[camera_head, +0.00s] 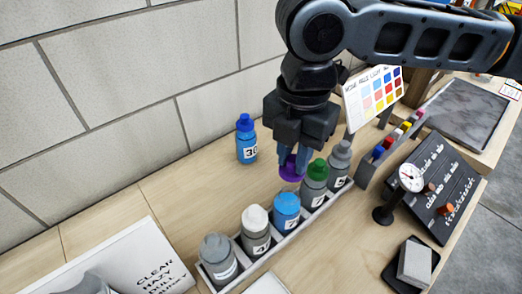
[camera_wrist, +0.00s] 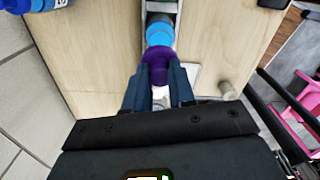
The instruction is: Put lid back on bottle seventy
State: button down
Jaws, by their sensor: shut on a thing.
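My gripper (camera_head: 294,158) is shut on a purple lid (camera_head: 291,172) and holds it above the bottle rack. The lid also shows between the fingertips in the wrist view (camera_wrist: 158,60). A blue bottle (camera_head: 286,212) stands upright in the rack, a little in front of the lid in the head view. Its label starts with a 7; the rest is unclear. In the wrist view, a round blue top (camera_wrist: 160,34) lies just beyond the lid. I cannot tell whether the lid touches any bottle.
The rack (camera_head: 262,262) also holds bottles with grey, white and green tops. A blue bottle marked 30 (camera_head: 247,146) stands apart by the wall. A dial gauge (camera_head: 410,178) and dark panel are on the right. The left bench is clear behind a white sign (camera_head: 150,262).

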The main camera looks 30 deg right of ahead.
aim_at(292, 171)
notch_tip(292, 171, down, 4)
jog(key=b, duration=0.4)
jog(key=shift+f, duration=0.1)
jog(key=shift+f+b, duration=0.6)
jog(key=shift+f, duration=0.5)
jog(key=shift+p, duration=0.3)
dwell(0.4)
jog(key=shift+f, duration=0.15)
dwell(1.5)
jog(key=shift+c, duration=2)
grip_release()
